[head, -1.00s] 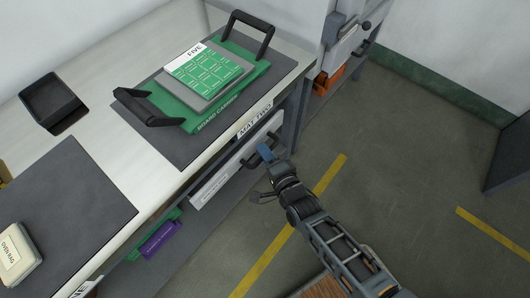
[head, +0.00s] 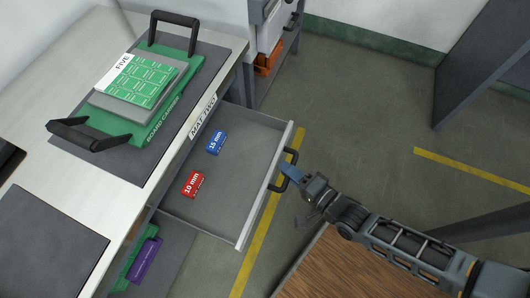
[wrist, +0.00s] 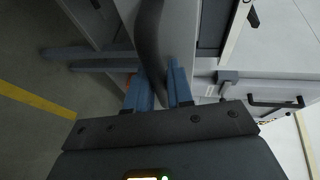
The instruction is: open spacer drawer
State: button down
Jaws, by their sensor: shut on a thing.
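The spacer drawer (head: 235,182) is pulled well out from under the workbench in the head view. A blue 15 mm block (head: 216,142) and a red 10 mm block (head: 192,184) lie inside it. My gripper (head: 287,176) is at the dark bar handle (head: 280,185) on the drawer front. In the wrist view my gripper (wrist: 156,88) has its blue fingers closed on either side of the dark handle (wrist: 150,40). Part of the handle is hidden by the fingers in the head view.
On the bench, a green board carrier (head: 98,139) with black handles holds stacked boards on mat two (head: 210,75). A purple box (head: 144,262) lies on the shelf below. A brown wooden surface (head: 345,268) is at the bottom. Floor beyond the gripper is clear.

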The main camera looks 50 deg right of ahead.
jog(key=s+d, duration=0.2)
jog(key=s, duration=0.4)
jog(key=shift+s, duration=0.2)
jog(key=c, duration=1.4)
grip_release()
jog(key=b+v, duration=0.1)
jog(key=v, duration=0.6)
jog(key=shift+s, duration=0.35)
jog(key=a+r+n, duration=0.2)
jog(key=r+n, duration=0.4)
jog(key=r, duration=0.2)
jog(key=a+r+n+y, duration=0.1)
jog(key=a+r+n, duration=0.2)
jog(key=r+n, duration=0.3)
jog(key=a+r+n+g, duration=0.1)
jog(key=r+n, duration=0.5)
jog(key=r, duration=0.6)
jog(key=shift+s+a+r, duration=0.1)
jog(key=shift+s+a, duration=0.05)
jog(key=shift+a, duration=0.55)
